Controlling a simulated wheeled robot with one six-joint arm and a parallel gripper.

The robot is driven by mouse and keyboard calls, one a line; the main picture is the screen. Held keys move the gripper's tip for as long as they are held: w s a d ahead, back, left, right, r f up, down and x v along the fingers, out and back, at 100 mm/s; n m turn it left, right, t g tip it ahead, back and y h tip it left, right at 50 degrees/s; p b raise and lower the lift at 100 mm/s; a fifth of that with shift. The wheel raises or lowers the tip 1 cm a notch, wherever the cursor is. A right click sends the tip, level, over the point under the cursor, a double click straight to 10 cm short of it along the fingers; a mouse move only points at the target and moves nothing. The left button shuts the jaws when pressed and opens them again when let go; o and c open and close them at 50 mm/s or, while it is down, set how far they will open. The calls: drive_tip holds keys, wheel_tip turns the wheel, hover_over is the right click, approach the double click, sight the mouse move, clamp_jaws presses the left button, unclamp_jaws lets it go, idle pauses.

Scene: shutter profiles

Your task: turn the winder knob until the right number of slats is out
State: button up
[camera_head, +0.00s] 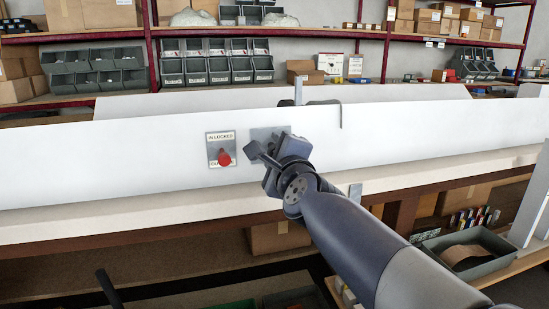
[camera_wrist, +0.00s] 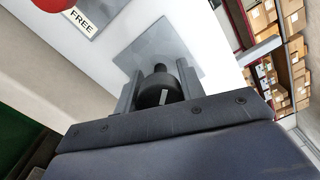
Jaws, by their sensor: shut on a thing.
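The winder knob (camera_wrist: 157,92) is black and round with a white mark on its front. In the wrist view it sits between the two fingers of my gripper (camera_wrist: 159,72), which is shut on it. Behind it is a grey square plate (camera_wrist: 163,48) on the white panel. In the head view my gripper (camera_head: 266,150) is at the grey plate (camera_head: 262,132) and hides the knob. Left of it is a red knob (camera_head: 224,157) on a plate labelled "IN LOCKED" above. In the wrist view its lower label reads "FREE" (camera_wrist: 81,20). I cannot make out any slats.
The long white panel (camera_head: 130,145) stands on a pale bench (camera_head: 100,218). A grey upright piece (camera_head: 298,92) and a dark part rise behind its top edge. Shelves with grey bins (camera_head: 217,70) and boxes stand behind. A grey crate (camera_head: 465,250) is below right.

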drive_tip(key=m+b, duration=0.1)
drive_tip(key=m, duration=0.6)
idle(0.6)
drive_tip(key=o, duration=1)
drive_tip(key=shift+c, duration=0.2)
